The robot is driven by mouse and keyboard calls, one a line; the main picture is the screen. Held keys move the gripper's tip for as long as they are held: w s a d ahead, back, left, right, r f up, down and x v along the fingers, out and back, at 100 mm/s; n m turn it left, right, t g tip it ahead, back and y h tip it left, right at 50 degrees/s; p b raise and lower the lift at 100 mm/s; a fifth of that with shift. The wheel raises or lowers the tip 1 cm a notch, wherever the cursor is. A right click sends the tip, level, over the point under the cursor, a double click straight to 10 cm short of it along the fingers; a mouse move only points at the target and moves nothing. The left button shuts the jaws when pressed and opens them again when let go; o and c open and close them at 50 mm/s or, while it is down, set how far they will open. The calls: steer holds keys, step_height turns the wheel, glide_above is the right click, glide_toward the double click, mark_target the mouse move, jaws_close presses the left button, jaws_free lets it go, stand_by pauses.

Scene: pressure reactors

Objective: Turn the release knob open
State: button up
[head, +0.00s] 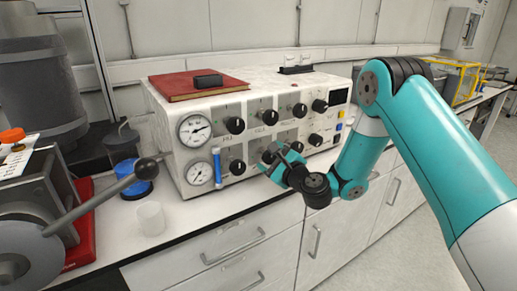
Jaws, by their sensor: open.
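A white control panel box (205,148) on the bench has two rows of black knobs on its front. The upper row holds knobs at the left (235,125), middle (269,117) and right (299,110). A lower-left knob (237,167) shows clearly. The labels are too small to read surely, so I cannot tell which is the release knob. My gripper (272,160) is open in front of the lower row, right of the lower-left knob. It partly hides the lower knobs behind it. I cannot tell whether it touches one.
Two gauges (195,130) and a blue tube (216,164) are on the panel's left side. A red book (190,88) lies on top. The floor at right is clear.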

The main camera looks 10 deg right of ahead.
steer(key=shift+w+a, duration=0.15)
steer(key=shift+w, duration=0.05)
steer(key=shift+a, duration=0.15)
steer(key=shift+a, duration=0.1)
steer(key=c, duration=0.9)
